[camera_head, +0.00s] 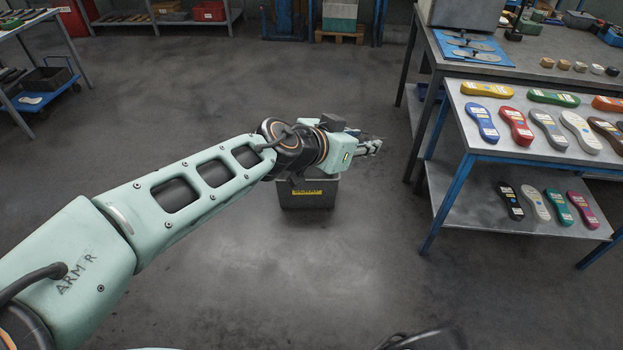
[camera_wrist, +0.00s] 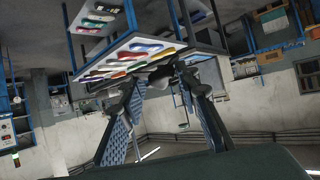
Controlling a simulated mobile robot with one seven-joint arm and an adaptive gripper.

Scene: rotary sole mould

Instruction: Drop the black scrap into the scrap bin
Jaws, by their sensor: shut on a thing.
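The scrap bin (camera_head: 307,199) is a grey open box with a yellow label, standing on the floor in the head view; my wrist hides much of its top. My gripper (camera_head: 372,148) is at the end of my outstretched arm, above the floor and to the right of the bin in the picture. In the wrist view my gripper (camera_wrist: 160,82) has its two fingers on either side of a small dark piece (camera_wrist: 160,72), which looks like the black scrap. The piece is small and its shape is hard to make out.
On the right, a blue-legged table (camera_head: 540,148) holds several coloured soles, with more on its lower shelf (camera_head: 470,208). A workbench (camera_head: 500,70) stands behind it. A cart (camera_head: 45,102) is at the far left. The floor around the bin is clear.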

